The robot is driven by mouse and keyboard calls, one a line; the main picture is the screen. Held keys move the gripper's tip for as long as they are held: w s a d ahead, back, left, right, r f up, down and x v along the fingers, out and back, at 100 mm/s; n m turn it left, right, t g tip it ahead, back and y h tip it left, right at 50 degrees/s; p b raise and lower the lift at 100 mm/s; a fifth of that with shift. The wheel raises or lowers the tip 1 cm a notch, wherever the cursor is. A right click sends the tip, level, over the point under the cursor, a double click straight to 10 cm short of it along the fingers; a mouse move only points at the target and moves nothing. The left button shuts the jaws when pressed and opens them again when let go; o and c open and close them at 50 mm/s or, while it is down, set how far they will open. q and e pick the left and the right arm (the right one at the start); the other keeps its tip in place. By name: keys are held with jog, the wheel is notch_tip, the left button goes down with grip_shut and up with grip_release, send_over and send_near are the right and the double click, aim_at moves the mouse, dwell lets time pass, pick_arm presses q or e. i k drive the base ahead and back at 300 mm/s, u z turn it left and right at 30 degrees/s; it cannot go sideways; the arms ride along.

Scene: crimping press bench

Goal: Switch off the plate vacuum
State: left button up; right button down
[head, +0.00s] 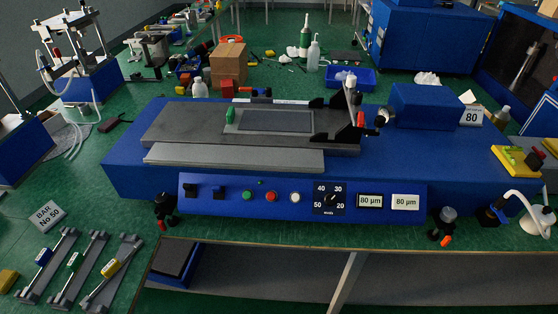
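The blue coating machine (140,158) stands on the green bench, with a grey flat plate (180,124) on top. A dark sheet in a pale frame (275,121) lies on the plate. On the blue front panel (262,206), two small black switches (190,190) (218,193) sit at the left. To their right are a green button (247,196), a red button (270,197), a white button (295,198) and a black dial (330,198). Labels and switch positions are too small to read surely. Neither gripper is in view.
A black carriage (349,133) crosses the plate's right end. Small black fittings with orange parts stand at the front left (165,206) and front right (443,224). Several bars (78,262) lie at the bench's left. A white flask (537,220) with a hose is at right.

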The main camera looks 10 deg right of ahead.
aim_at(215, 188)
jog(key=k, duration=1.2)
jog(key=z, duration=0.7)
jog(key=i, duration=1.4)
jog(key=u, duration=0.3)
